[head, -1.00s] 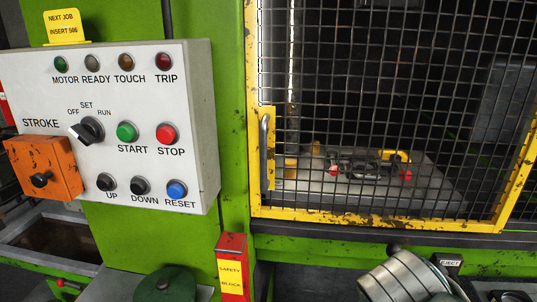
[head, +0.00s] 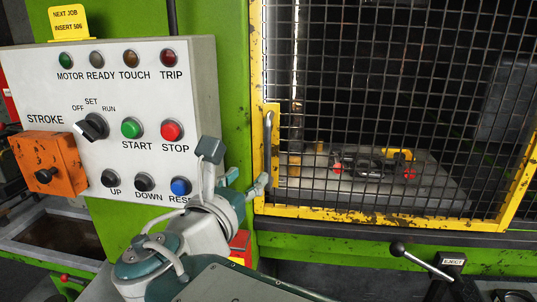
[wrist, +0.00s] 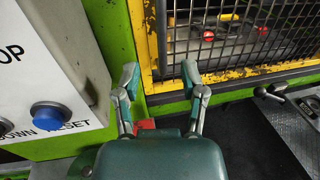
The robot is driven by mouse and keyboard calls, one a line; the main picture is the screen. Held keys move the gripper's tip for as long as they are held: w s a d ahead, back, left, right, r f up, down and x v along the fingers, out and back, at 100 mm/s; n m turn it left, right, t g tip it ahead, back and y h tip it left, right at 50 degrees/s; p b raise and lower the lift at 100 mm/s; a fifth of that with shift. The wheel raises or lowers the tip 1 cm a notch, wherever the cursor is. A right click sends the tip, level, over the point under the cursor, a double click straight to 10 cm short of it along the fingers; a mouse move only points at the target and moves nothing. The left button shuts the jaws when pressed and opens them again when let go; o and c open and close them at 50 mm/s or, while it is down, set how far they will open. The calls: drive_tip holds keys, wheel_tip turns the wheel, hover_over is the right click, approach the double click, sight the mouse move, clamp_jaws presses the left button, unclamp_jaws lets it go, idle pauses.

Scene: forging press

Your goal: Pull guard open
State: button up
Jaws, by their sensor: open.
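The guard (head: 385,211) is a black mesh panel in a chipped yellow frame, and it is shut across the press opening. Its grey vertical bar handle (head: 268,142) is on the left side of the frame. In the head view my gripper (head: 246,180) is just left of and below the handle, in front of the green post. In the wrist view my gripper (wrist: 160,82) has its two fingers apart with nothing between them. The guard's lower left corner (wrist: 152,84) lies ahead of the fingers. Whether a finger touches the handle I cannot tell.
A white control box (head: 150,100) with buttons stands close to the left of my arm. An eject lever (head: 425,262) sticks up at the lower right. A red block (head: 241,245) is partly hidden behind my arm. Behind the mesh are dies with red knobs.

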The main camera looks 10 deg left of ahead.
sight(266, 156)
drive_tip(key=w, duration=0.3)
drive_tip(key=w+d, duration=0.1)
drive_tip(key=w, duration=0.5)
drive_tip(key=shift+w+d, duration=0.15)
drive_tip(key=shift+d, duration=0.25)
clamp_jaws()
